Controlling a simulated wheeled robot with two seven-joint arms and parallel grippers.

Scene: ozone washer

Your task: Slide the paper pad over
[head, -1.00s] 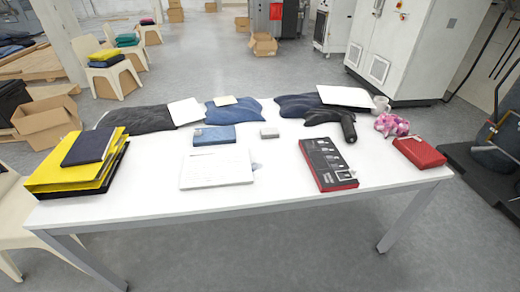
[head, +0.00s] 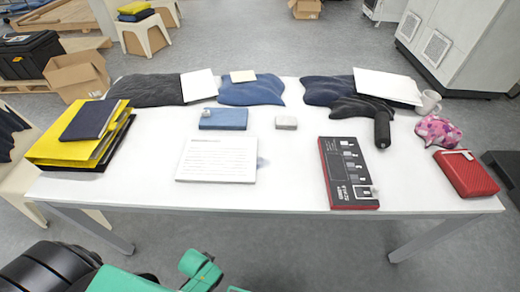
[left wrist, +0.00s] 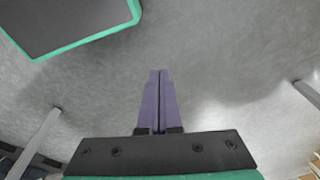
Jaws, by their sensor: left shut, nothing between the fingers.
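The white paper pad (head: 217,160), with faint lines of print, lies flat near the front of the white table, left of the middle, in the head view. No gripper touches it. My left gripper (left wrist: 159,73) shows in the left wrist view, its purple fingers shut together with nothing between them, over grey floor. Green and black parts of my arm show at the bottom left of the head view, in front of the table edge and apart from the pad. The right gripper is not in view.
A blue box (head: 223,119) and small grey box (head: 286,123) lie behind the pad. The white table (head: 285,185) is clear between pad and red-black box.

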